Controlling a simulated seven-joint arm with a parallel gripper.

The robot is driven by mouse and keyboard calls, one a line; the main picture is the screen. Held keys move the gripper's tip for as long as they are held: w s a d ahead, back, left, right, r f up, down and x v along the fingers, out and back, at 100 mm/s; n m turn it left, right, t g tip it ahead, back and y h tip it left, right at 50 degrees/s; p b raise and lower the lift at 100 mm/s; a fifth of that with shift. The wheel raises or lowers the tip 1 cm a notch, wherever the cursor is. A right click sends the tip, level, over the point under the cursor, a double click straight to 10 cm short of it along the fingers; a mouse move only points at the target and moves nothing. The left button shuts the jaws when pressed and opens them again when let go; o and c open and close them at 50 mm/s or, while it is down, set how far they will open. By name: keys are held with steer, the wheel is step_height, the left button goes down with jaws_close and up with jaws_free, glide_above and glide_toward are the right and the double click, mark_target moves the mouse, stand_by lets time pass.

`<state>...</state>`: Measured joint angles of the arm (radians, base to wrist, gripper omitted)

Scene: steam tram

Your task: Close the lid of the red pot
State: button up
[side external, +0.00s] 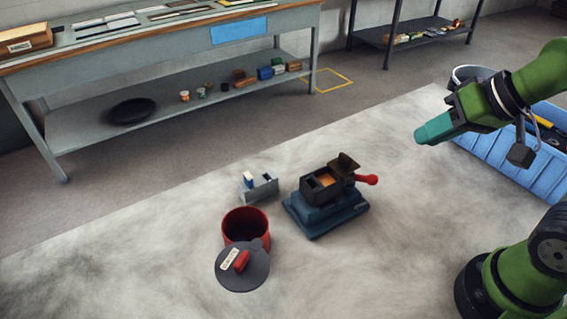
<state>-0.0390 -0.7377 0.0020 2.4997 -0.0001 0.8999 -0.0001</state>
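The red pot (246,222) stands on the pale table at the lower centre, with its dark interior partly showing. Its dark grey round lid (240,276) is in front of the pot, overlapping the near rim in the picture, and leaves the opening uncovered. The lid has a red handle (241,262) and a white label beside it. Whether the lid is hinged to the pot or rests on the table, I cannot tell. My gripper (424,136), with teal fingers, is in the air at the upper right, far from the pot. Its fingers appear together, but a gap cannot be made out.
A blue-based device (326,215) with an open flap and red-knobbed handle stands right of the pot. A small grey holder (261,188) stands behind the pot. A blue crate (500,165) with tools is at the right. The table left of the pot is clear.

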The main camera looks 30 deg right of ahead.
steer(key=a+f+n, duration=0.1)
steer(key=a, duration=0.1)
steer(key=a+f+n+g, duration=0.1)
steer(key=n, duration=0.1)
steer(key=s+a+f+n+g, duration=0.1)
steer(key=a+f+n, duration=0.1)
steer(key=shift+a, duration=0.35)
jaws_close()
step_height(320, 180, down, 2)
steer(key=a+f+n+h, duration=0.1)
steer(key=a+n, duration=0.2)
steer(key=n, duration=0.4)
steer(key=n+t+y, duration=0.3)
steer(key=n+y, duration=0.1)
steer(key=n, duration=3)
glide_toward(244, 266)
steer(key=f, duration=0.3)
steer(key=shift+a+f, duration=0.2)
steer(key=shift+f, duration=0.2)
steer(key=shift+w+a, duration=0.35)
steer(key=shift+w, duration=0.2)
steer(key=shift+w+a, duration=0.3)
steer(key=shift+w, duration=0.25)
steer(key=shift+w+a, duration=0.4)
steer(key=shift+w, duration=0.3)
